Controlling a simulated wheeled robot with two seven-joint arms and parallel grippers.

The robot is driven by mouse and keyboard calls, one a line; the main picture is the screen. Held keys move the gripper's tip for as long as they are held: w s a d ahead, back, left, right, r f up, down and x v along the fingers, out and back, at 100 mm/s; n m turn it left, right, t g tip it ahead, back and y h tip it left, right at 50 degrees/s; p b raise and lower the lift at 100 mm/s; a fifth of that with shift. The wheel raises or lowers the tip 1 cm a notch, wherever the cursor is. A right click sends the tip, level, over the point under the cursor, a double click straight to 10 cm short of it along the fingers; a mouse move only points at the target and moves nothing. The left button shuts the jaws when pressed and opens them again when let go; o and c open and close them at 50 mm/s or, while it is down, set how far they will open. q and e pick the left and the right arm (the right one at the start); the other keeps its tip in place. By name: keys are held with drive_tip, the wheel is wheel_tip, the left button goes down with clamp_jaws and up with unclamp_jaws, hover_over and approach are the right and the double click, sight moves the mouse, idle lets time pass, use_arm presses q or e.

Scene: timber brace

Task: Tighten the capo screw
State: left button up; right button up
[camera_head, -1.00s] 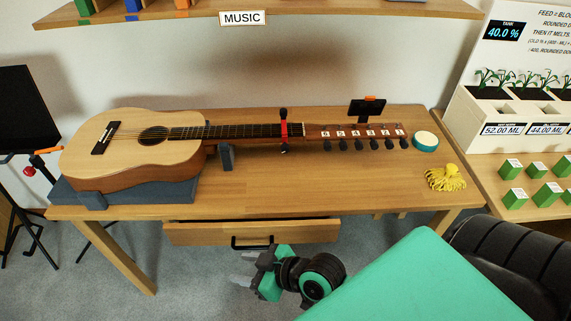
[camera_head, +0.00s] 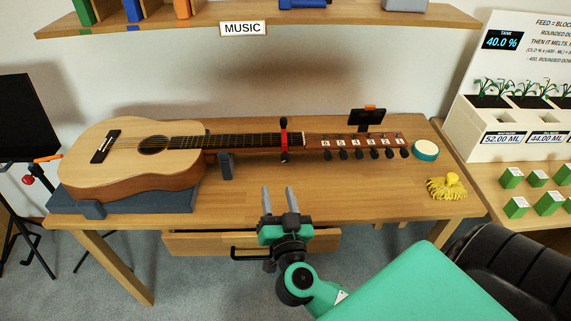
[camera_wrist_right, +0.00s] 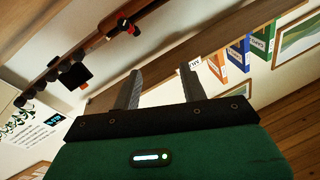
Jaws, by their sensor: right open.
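A guitar (camera_head: 160,178) lies on the wooden table, its body on a dark grey support at the left and its neck pointing right. A red capo (camera_head: 284,138) sits across the neck near the headstock, with dark ends above and below the neck. My right gripper (camera_head: 279,192) is open and empty, fingers pointing toward the guitar, in front of the capo and apart from it. In the right wrist view the fingers (camera_wrist_right: 160,82) are spread, and the red capo (camera_wrist_right: 133,29) shows at the top, beyond them. The capo screw is too small to make out clearly. My left gripper is not in view.
A neck rest (camera_head: 226,166) stands under the neck. A small dark device (camera_head: 367,119) stands behind the headstock. A round teal tin (camera_head: 425,151) and a yellow cloth-like bundle (camera_head: 446,188) lie at the right. A drawer (camera_head: 200,243) sticks out below the table's front edge.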

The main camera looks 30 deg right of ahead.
wheel_tip(320, 180, down, 3)
drive_tip(key=d+m+g+h, duration=0.1)
drive_tip(key=d+g+h, duration=0.1)
drive_tip(key=g, duration=0.1)
approach(285, 161)
drive_tip(key=x, duration=0.7)
drive_tip(key=shift+d+b, duration=0.1)
drive_tip(key=shift+b, duration=0.2)
drive_tip(key=shift+w+d, duration=0.3)
drive_tip(key=shift+w, duration=0.25)
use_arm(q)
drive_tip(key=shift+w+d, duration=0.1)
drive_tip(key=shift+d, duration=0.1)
use_arm(e)
drive_tip(key=shift+w+d, duration=0.1)
drive_tip(key=shift+c, duration=0.2)
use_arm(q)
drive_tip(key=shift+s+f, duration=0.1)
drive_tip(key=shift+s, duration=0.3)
use_arm(e)
clamp_jaws()
